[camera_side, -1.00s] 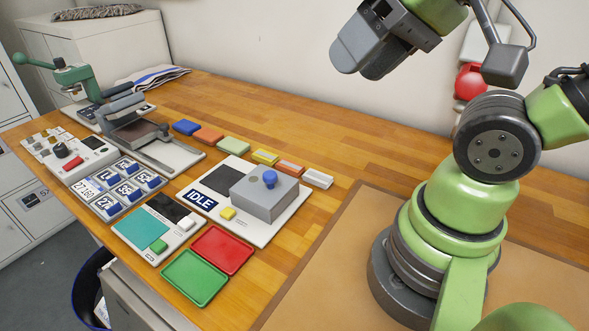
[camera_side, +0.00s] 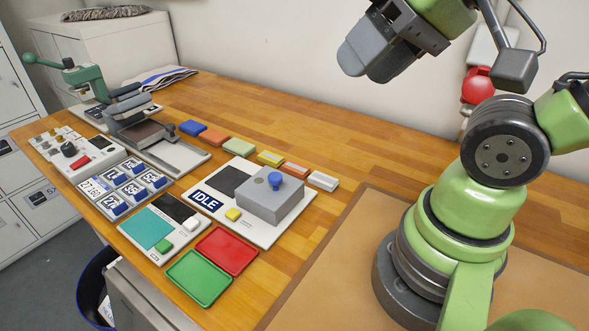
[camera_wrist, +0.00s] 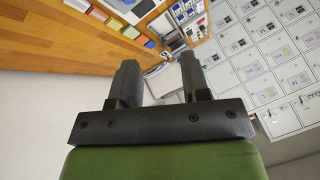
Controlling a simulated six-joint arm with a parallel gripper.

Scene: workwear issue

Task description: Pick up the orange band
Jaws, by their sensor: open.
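A plain orange band (camera_side: 213,137) lies flat on the wooden bench, in a row of coloured bands, between a blue band (camera_side: 192,128) and a light green band (camera_side: 239,147). A second, orange-red band (camera_side: 296,170) with a pale part lies further right in the row. In the wrist view the plain orange band (camera_wrist: 141,39) is small, beyond the fingers. My gripper (camera_side: 362,62) is high above the bench, to the right of and well apart from the bands. In the wrist view my gripper (camera_wrist: 161,75) has its two fingers apart with nothing between them.
A yellow band (camera_side: 269,158) and a white band (camera_side: 323,180) complete the row. In front stands a grey box with a blue knob (camera_side: 270,200) on an IDLE panel. Red (camera_side: 226,250) and green (camera_side: 200,278) trays lie nearer. The bench behind the row is clear.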

